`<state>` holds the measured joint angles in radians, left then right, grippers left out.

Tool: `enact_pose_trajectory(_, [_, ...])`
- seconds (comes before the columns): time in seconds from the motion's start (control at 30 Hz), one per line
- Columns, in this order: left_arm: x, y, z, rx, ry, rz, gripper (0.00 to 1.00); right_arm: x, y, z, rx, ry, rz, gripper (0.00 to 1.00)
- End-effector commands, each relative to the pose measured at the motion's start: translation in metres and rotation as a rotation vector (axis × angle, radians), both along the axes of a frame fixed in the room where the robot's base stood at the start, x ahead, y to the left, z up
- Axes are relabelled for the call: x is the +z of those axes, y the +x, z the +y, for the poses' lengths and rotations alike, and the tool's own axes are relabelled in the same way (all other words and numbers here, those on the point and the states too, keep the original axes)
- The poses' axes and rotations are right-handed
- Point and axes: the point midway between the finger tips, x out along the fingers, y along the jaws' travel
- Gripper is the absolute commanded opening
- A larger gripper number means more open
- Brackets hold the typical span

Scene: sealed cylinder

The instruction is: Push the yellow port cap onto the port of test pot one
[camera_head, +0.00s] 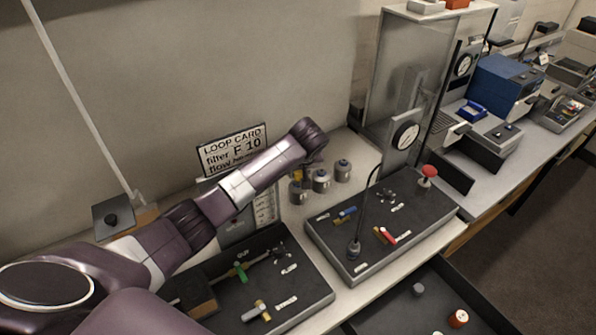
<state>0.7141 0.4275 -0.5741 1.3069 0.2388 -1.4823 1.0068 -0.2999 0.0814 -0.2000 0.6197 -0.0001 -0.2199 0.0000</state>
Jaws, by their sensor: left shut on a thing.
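My left arm reaches across from the lower left. Its gripper (305,172) points down over the small grey pots at the back of the bench. It is shut on a small yellow piece, seemingly the yellow port cap (298,174), at the top of the leftmost pot (298,194). The wrist and fingers hide much of the cap, and I cannot tell whether it touches the port. Two similar pots, the middle one (321,181) and the right one (343,172), stand beside it. I cannot read which is test pot one. My right gripper is not in view.
A loop card (233,147) stands behind my arm. A dark panel (392,228) with blue and red handled valves and a red knob (428,172) lies right of the pots. Another dark tray (300,291) is in front.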

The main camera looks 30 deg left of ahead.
Motion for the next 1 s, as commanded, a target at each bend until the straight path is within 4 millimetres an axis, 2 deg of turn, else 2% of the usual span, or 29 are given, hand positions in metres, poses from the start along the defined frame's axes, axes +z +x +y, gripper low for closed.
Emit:
enact_pose_trajectory(0.4, [0.0014,0.0004,0.0006,0.0,0.001,-0.001,0.0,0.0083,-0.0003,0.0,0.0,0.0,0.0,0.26])
enact_pose_trajectory(1.0, [-0.0039,0.0003,0.0003,0.0,0.0,0.0,0.0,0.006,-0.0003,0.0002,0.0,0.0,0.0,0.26])
